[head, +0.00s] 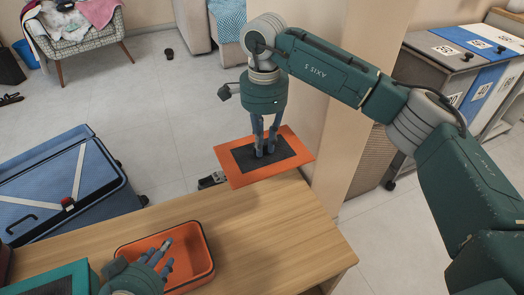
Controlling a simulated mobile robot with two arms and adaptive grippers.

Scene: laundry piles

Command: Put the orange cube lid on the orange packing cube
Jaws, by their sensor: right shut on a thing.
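The orange packing cube (205,262) is an open-topped, box-like tray on the wooden table near its front left. The orange cube lid (225,160) is a flat orange panel with a dark centre. My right gripper (265,150) points down and is shut on the lid, holding it roughly level by its dark centre, beyond the table's far edge and up and right of the cube. My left gripper (166,256) is over the left part of the packing cube, with its fingers spread and nothing between them. It hides part of the cube's inside.
The wooden table (270,240) is clear right of the cube. A teal-edged item (60,280) lies at its lower left. A blue suitcase (70,185) stands beyond the table at left. A beige pillar (355,130) stands behind my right arm. A clothes-laden armchair (85,50) is far back.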

